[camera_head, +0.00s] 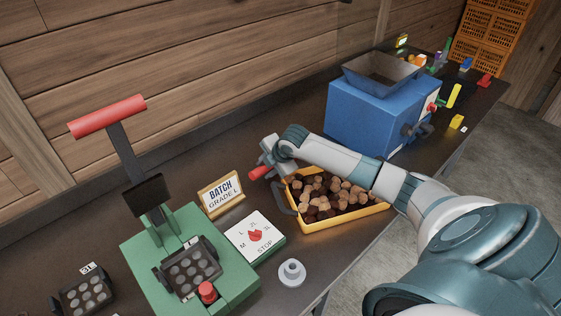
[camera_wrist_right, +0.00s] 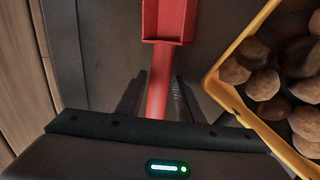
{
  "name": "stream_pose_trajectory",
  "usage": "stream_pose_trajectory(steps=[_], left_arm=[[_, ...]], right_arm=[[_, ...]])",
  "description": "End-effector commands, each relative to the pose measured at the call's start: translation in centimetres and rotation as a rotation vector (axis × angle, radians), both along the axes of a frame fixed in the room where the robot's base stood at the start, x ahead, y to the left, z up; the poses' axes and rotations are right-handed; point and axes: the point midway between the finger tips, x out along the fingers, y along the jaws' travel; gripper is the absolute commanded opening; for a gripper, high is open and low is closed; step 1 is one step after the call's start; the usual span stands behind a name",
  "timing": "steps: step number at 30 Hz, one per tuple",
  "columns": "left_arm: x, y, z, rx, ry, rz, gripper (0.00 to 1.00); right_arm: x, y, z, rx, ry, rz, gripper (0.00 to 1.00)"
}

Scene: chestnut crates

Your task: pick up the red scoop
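The red scoop (camera_wrist_right: 166,22) lies on the dark bench top beside the yellow crate. In the right wrist view its handle runs down between the two dark fingers of my right gripper (camera_wrist_right: 160,95). The fingers are close on either side of the handle; whether they press on it I cannot tell. In the head view a short red part of the scoop (camera_head: 257,173) shows left of my right gripper (camera_head: 268,170), with the rest hidden by the hand. My left gripper is not in view.
The yellow crate (camera_head: 345,219) of chestnuts stands close beside my right gripper. A blue machine (camera_head: 365,118) with a hopper is behind it. A "BATCH GRADE L" sign (camera_head: 221,194), a dial box (camera_head: 270,248) and a green press (camera_head: 150,265) with a raised red-handled lever stand to the left.

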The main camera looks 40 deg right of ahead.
Motion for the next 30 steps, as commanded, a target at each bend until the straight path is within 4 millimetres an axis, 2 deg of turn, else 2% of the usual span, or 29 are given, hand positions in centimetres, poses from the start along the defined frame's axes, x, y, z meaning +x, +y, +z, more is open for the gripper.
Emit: stream_pose_trajectory(steps=[3, 7, 20, 23, 29, 30], left_arm=[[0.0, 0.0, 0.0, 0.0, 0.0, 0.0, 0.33], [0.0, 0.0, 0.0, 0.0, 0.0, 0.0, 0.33], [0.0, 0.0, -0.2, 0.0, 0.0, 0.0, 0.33], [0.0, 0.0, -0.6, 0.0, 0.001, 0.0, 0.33], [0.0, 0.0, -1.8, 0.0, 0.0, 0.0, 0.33], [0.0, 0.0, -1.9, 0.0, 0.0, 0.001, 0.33]], right_arm=[[0.0, 0.0, 0.0, 0.0, 0.0, 0.0, 0.31], [0.0, 0.0, 0.0, 0.0, 0.0, 0.0, 0.0], [0.1, 0.0, 0.5, 0.0, -0.003, 0.001, 0.0], [0.1, 0.0, 1.2, 0.0, -0.002, 0.001, 0.0], [0.1, -0.1, 4.0, -0.002, -0.005, 0.001, 0.0], [-0.2, -0.8, 4.4, -0.004, -0.002, -0.001, 0.0]])
